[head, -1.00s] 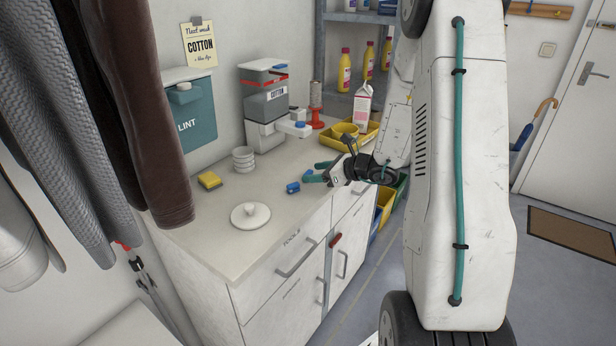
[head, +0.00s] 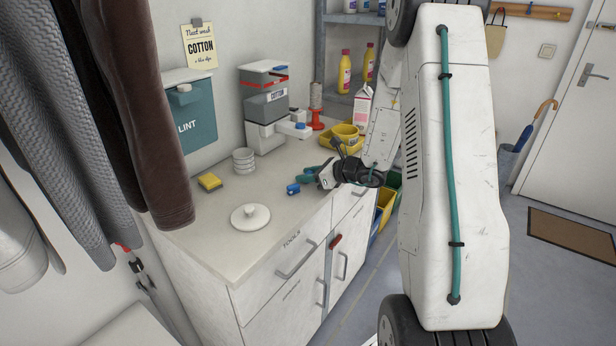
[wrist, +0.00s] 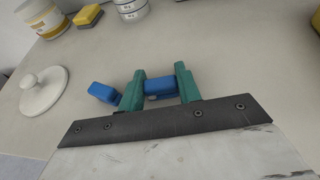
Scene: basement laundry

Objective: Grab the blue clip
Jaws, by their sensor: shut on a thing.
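Two small blue pieces show in the wrist view. One blue clip (wrist: 160,86) is between the green fingers of my gripper (wrist: 160,72), which are shut on it. A second blue piece (wrist: 104,92) lies on the counter just left of the left finger. I cannot tell whether the held clip touches the counter.
A yellow tray (head: 342,148) and a carton (head: 361,105) stand behind my gripper. Dark garments (head: 150,110) hang at left.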

